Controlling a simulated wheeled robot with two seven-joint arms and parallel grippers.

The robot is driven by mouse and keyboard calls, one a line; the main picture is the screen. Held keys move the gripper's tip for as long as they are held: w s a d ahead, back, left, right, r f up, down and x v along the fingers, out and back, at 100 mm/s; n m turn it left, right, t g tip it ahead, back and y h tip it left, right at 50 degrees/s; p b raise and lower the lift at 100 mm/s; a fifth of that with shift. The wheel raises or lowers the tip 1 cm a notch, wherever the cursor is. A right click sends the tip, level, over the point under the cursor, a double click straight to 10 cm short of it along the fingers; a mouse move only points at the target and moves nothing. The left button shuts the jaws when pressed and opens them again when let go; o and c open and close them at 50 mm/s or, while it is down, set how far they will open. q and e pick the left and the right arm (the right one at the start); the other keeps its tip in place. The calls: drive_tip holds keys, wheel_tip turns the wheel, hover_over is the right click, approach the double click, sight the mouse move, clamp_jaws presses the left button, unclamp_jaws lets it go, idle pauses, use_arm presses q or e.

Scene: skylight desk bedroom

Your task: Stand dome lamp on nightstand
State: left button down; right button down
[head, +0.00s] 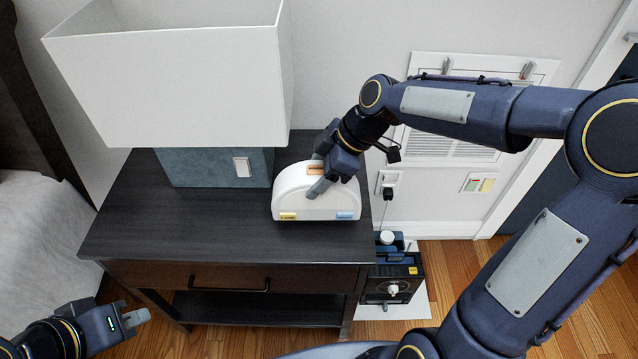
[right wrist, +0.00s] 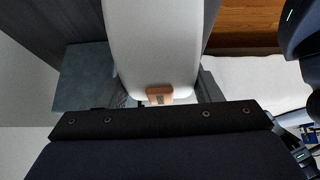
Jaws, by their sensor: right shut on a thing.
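The dome lamp (head: 308,204) is a white half-round body with an orange patch on top and small yellow and blue patches low on its front. It is upright, flat side down, at the right part of the dark nightstand (head: 170,225) top, and appears to rest on it. My right gripper (head: 317,178) is shut on the lamp's upper part from above.
A large table lamp with a white shade (head: 180,85) and blue-grey base (head: 215,168) stands at the back of the nightstand. A bed (head: 40,235) is at the left. A dark boxy device (head: 395,285) stands on the floor at the right. The nightstand's front left top is clear.

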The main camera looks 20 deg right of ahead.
drive_tip(key=shift+w+d+f, duration=0.25)
drive_tip(key=shift+f, duration=0.1)
drive_tip(key=shift+w+d+f+b, duration=0.15)
drive_tip(key=shift+f+b, duration=0.15)
drive_tip(key=shift+f, duration=1.45)
drive_tip(key=shift+f, duration=0.1)
drive_tip(key=shift+c, duration=2.2)
unclamp_jaws()
